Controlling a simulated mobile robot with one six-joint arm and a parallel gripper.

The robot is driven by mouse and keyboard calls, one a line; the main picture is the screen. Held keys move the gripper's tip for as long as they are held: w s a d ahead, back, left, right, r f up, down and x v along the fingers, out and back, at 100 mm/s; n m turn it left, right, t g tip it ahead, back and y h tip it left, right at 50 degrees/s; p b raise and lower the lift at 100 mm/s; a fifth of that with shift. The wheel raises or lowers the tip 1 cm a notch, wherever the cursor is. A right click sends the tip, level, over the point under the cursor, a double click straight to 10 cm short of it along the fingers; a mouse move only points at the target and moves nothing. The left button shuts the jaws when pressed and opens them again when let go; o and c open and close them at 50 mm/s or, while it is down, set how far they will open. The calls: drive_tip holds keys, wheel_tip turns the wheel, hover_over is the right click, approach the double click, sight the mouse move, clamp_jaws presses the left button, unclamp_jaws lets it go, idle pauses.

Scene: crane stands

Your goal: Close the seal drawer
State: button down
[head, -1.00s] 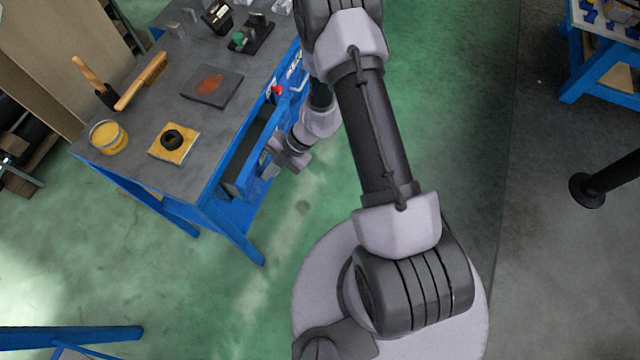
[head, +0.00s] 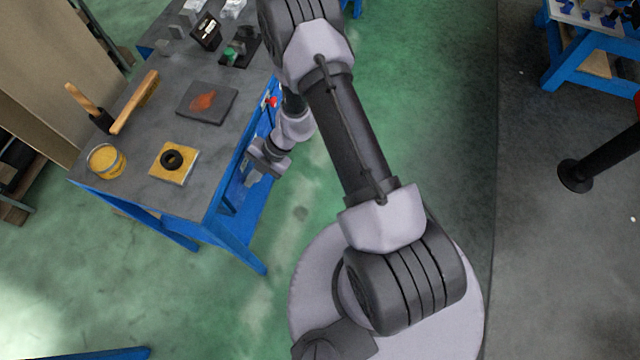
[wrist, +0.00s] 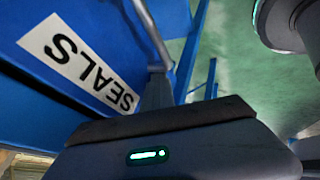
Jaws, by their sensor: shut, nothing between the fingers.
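The seal drawer shows in the wrist view as a blue front (wrist: 112,22) with a white label reading SEALS, seen upside down. A grey handle bar (wrist: 148,35) runs along the front. My gripper (wrist: 156,92) is shut and empty, with its fingertips close to the bar and front; contact cannot be told. In the head view my gripper (head: 252,179) is at the right side of the blue workbench (head: 236,236). It and my arm hide most of the drawer there, and no wide opening shows.
On the bench top lie a yellow tin (head: 106,161), a yellow pad with a black ring (head: 172,160), a brush (head: 135,102) and a dark plate with a reddish patch (head: 207,102). Another blue bench (head: 590,45) stands at upper right.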

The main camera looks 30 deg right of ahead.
drive_tip(key=s+d+r+p, duration=0.4)
drive_tip(key=d+r, duration=0.4)
drive_tip(key=d, duration=0.1)
wheel_tip(320, 180, up, 17)
drive_tip(key=a+n+h+b, duration=0.2)
drive_tip(key=a+n+b, duration=0.15)
drive_tip(key=n, duration=1.25)
drive_tip(key=s+r+n+t+h+b, duration=0.1)
drive_tip(key=s+r+n, duration=0.5)
drive_tip(key=n, duration=0.7)
drive_tip(key=s+d+r+n+t+h+b, duration=0.1)
drive_tip(key=s+r+n+t+b, duration=0.3)
drive_tip(key=s+n, duration=0.5)
wheel_tip(320, 180, up, 2)
drive_tip(key=n+h, duration=0.1)
drive_tip(key=n, duration=0.2)
drive_tip(key=shift+s+d+r+n, duration=0.2)
drive_tip(key=shift+s+r+n, duration=0.1)
drive_tip(key=shift+n, duration=0.1)
